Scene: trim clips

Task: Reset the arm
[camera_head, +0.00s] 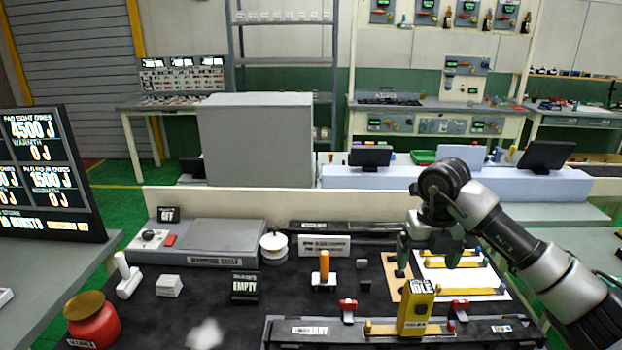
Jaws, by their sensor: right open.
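My right arm comes in from the right, and its gripper (428,260) hangs over the right part of the dark work table (190,285). Its fingers point down and are apart, with nothing seen between them. Below and behind it are a tan board and a white sheet (487,276) with yellow trim strips (462,264). A yellow device (416,307) with a dark label stands just in front of the gripper. I cannot tell whether the fingers touch the board. My left gripper is out of view.
A red jar (92,320) stands at the front left. A grey warming plate (212,240), a white round container (273,247) and an orange peg (324,265) stand left of the gripper. A long dark fixture (300,331) runs along the front. A display screen (45,175) stands at far left.

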